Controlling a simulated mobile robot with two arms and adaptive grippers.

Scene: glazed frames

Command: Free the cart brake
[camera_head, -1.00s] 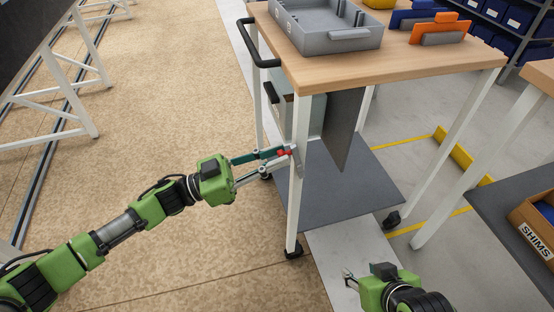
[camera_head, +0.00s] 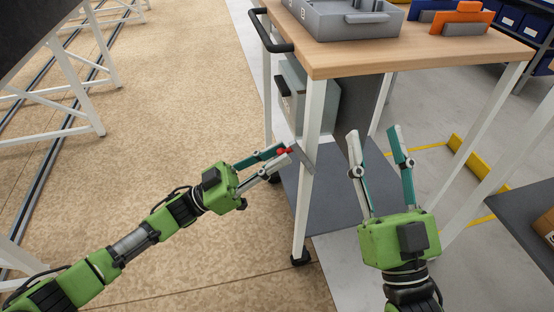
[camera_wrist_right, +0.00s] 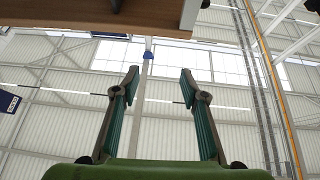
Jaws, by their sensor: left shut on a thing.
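The cart has a wooden top (camera_head: 425,52), white legs and a grey lower shelf (camera_head: 338,205). A grey brake lever (camera_head: 303,158) with a red end (camera_head: 285,151) sits at its near-left leg (camera_head: 308,190). My left gripper (camera_head: 286,152) reaches in from the left and is shut on the red end of the lever. My right gripper (camera_head: 376,136) is open and empty, in front of the cart and right of that leg, fingers pointing up in the picture. In the right wrist view its two fingers (camera_wrist_right: 158,78) are spread with nothing between them.
A grey tray (camera_head: 350,22) and orange and blue holders (camera_head: 462,18) stand on the cart top. A black push handle (camera_head: 270,32) is at its left end. Another table with a grey shelf (camera_head: 525,205) stands at right.

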